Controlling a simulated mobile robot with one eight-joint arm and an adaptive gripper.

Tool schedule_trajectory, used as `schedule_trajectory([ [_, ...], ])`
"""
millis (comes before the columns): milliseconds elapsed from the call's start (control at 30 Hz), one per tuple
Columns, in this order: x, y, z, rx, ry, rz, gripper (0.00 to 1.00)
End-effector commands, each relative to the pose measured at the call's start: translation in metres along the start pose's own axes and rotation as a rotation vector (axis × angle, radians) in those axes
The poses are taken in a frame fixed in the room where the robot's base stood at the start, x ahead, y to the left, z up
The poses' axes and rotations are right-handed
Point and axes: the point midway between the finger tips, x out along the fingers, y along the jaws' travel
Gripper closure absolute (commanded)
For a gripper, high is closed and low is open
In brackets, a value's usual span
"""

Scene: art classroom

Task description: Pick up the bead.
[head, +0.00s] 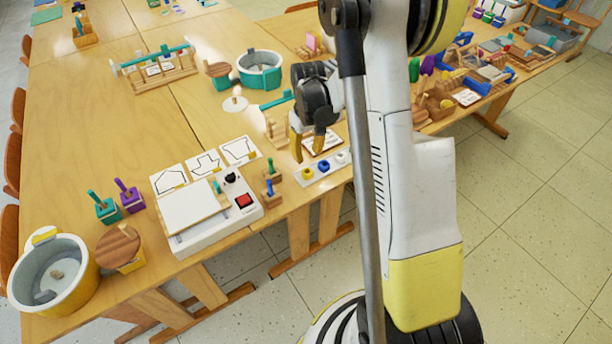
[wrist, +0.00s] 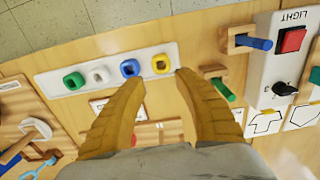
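The head view shows the yellow bead (head: 307,173), blue bead (head: 323,166) and white bead (head: 341,158); my arm hides the green one. My gripper (wrist: 159,78) is open and empty, its yellow fingers pointing toward the tray near the yellow and blue beads. In the head view my gripper (head: 308,148) hangs above the table beside the tray.
A white light box (head: 252,208) with a red button stands left of the tray. A small wooden stand with pegs (head: 271,182) is between them. A wooden rack (head: 277,128) and a teal-banded tub (head: 259,70) lie behind. The tray is near the table's edge.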

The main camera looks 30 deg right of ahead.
Motion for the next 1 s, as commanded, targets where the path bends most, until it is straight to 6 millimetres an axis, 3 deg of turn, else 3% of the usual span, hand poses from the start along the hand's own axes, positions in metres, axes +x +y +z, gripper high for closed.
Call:
schedule_trajectory([
  [100, 0.024, 0.000, 0.000, 0.000, 0.001, 0.000, 0.62],
  [267, 0.036, -0.001, 0.000, 0.000, 0.001, 0.000, 0.62],
  [567, 0.080, -0.002, 0.003, 0.000, 0.001, 0.000, 0.62],
  [800, 0.081, -0.002, 0.003, 0.000, 0.001, 0.000, 0.62],
  [900, 0.081, -0.002, 0.003, 0.000, 0.001, 0.000, 0.81],
  [1000, 0.081, -0.002, 0.003, 0.000, 0.001, 0.000, 0.82],
])
